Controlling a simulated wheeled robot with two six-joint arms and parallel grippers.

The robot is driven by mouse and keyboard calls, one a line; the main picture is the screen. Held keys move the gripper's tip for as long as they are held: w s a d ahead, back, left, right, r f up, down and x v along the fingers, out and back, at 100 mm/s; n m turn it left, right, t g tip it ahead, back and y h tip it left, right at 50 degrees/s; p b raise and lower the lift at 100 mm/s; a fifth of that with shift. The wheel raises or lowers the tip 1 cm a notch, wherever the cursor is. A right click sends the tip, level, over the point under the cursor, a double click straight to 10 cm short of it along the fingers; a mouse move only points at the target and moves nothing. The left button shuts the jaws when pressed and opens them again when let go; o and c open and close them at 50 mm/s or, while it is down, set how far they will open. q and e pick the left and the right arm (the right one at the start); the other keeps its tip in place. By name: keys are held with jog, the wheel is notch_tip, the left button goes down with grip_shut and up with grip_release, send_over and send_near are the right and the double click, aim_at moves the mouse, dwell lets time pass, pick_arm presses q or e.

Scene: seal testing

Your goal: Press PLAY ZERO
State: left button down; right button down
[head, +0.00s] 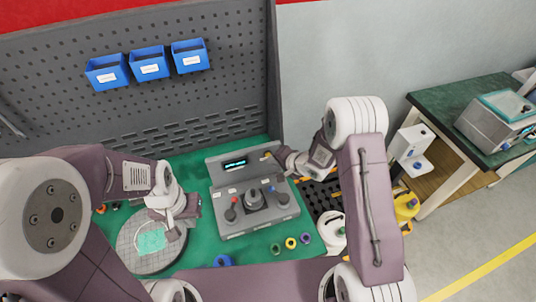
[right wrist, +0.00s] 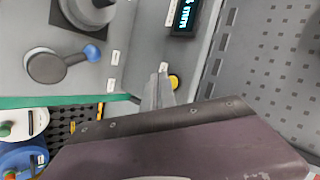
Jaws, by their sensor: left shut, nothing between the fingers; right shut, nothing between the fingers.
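The grey test machine (head: 232,178) stands on the green bench, with a lit display (head: 236,163) on its raised back panel. A yellow button sits right of the display; in the right wrist view the button (right wrist: 174,82) is partly hidden by my fingers. My right gripper (head: 275,154) is shut and empty, its tips at that button; I cannot tell whether they touch it. The display (right wrist: 187,15) also shows in the right wrist view. My left gripper (head: 172,218) is shut and empty above a round grey plate (head: 133,257) holding a teal piece (head: 152,241).
The machine has a red-knobbed lever (head: 232,212) and a blue-knobbed lever (right wrist: 92,52). Coloured rings (head: 290,242) lie in front. Blue bins (head: 149,64) hang on the pegboard behind.

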jog(key=shift+w, duration=0.15)
jog(key=shift+w+a+p, duration=0.1)
jog(key=shift+w+p, duration=0.2)
jog(key=shift+w, duration=0.05)
dwell(0.6)
dwell(0.3)
jog(key=shift+s, duration=0.75)
jog(key=shift+d, duration=0.2)
jog(key=s, duration=0.2)
jog(key=s+d, duration=0.1)
jog(key=s, duration=0.2)
dwell(0.5)
